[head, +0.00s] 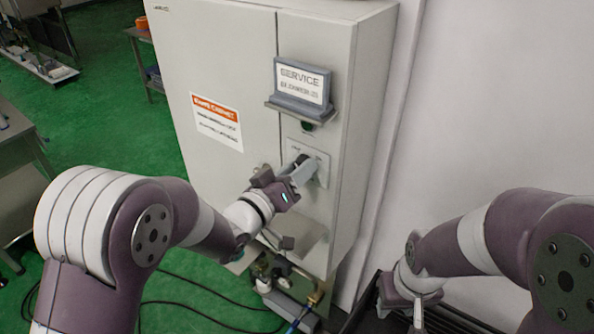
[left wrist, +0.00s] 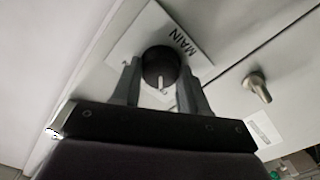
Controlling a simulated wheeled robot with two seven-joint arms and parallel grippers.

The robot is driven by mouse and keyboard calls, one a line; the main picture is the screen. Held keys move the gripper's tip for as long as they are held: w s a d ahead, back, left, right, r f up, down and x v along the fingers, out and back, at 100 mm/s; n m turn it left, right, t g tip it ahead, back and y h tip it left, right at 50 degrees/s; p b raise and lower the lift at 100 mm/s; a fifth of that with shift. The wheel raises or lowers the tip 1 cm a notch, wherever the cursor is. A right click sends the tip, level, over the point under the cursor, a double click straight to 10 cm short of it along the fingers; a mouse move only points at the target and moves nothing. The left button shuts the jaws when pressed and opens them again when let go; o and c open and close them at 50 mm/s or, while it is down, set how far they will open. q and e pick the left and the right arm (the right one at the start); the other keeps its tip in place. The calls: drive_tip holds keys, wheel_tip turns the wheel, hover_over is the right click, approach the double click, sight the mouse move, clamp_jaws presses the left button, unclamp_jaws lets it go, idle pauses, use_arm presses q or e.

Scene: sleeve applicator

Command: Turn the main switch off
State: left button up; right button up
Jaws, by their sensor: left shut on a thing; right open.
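The main switch is a round black knob (left wrist: 160,63) with a white pointer mark, on a pale plate (left wrist: 196,40) lettered "MAIN". In the left wrist view my left gripper (left wrist: 160,78) has one finger on each side of the knob and is shut on it. The pointer mark points down the picture, toward the palm. In the head view the left gripper (head: 298,174) is at the switch plate (head: 321,163) on the cabinet front and hides most of the knob. My right gripper (head: 412,303) is at the lower right, open and away from the cabinet.
The grey cabinet (head: 235,65) bears a "SERVICE" sign (head: 303,82) on a small ledge above the switch, a green button or lamp (head: 307,127) and an orange-white notice (head: 217,122). A door handle (left wrist: 257,86) stands out beside the switch. Pipework (head: 285,290) sits below.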

use_arm(q)
drive_tip(key=shift+w+r, duration=0.1)
drive_tip(key=shift+r, duration=0.2)
drive_tip(key=o, duration=1.1)
drive_tip(key=shift+c, duration=0.2)
drive_tip(key=shift+a+f, duration=0.1)
drive_tip(key=shift+f, duration=0.05)
drive_tip(key=b+v, duration=0.3)
drive_tip(key=v, duration=0.9)
drive_tip(key=shift+s+a, duration=0.15)
drive_tip(key=shift+s, duration=0.2)
